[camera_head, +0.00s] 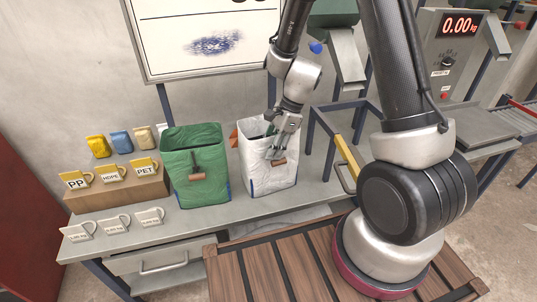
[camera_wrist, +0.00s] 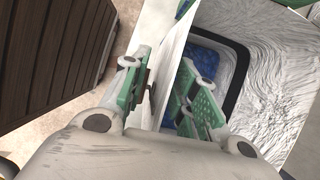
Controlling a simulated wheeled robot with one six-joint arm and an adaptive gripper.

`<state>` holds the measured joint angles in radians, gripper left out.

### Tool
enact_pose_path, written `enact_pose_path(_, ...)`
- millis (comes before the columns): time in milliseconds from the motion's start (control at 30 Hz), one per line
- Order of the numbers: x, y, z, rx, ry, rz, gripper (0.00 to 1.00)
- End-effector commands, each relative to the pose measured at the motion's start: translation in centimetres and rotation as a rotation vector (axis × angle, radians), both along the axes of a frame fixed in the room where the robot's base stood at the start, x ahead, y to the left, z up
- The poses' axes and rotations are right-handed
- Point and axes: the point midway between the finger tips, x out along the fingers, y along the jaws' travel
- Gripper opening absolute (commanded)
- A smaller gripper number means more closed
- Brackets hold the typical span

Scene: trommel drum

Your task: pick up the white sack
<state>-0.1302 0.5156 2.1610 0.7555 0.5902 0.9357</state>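The white sack (camera_head: 262,181) stands upright and open-topped on the grey bench, with a brown handle (camera_head: 279,162) on its front. My gripper (camera_head: 280,150) is at its front upper rim, pointing down. In the wrist view, the green-padded fingers of my gripper (camera_wrist: 166,90) are apart. One finger is outside the sack near the handle and the other is inside the mouth, with the white front wall (camera_wrist: 174,60) between them. The sack's inside (camera_wrist: 268,70) shows a black band and something blue. Contact between the fingers and the wall is not clear.
A green sack (camera_head: 188,160) stands close on the left. Labelled mugs and coloured packets (camera_head: 120,141) are farther left. A blue frame with a yellow bar (camera_head: 346,158) is on the right. A brown slatted platform (camera_head: 255,275) lies in front of the bench (camera_head: 215,222).

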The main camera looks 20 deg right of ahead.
Motion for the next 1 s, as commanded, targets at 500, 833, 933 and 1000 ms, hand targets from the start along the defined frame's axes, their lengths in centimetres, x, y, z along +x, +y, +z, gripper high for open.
enact_pose_path(500,0.00,0.00,-0.17,0.000,0.000,-0.001,0.03)
enact_pose_path(833,0.05,0.01,-0.13,0.000,-0.001,0.000,0.00)
enact_pose_path(933,0.05,0.01,-0.04,0.000,-0.001,0.000,0.00)
enact_pose_path(1000,0.07,0.02,0.34,0.000,-0.002,0.000,0.00)
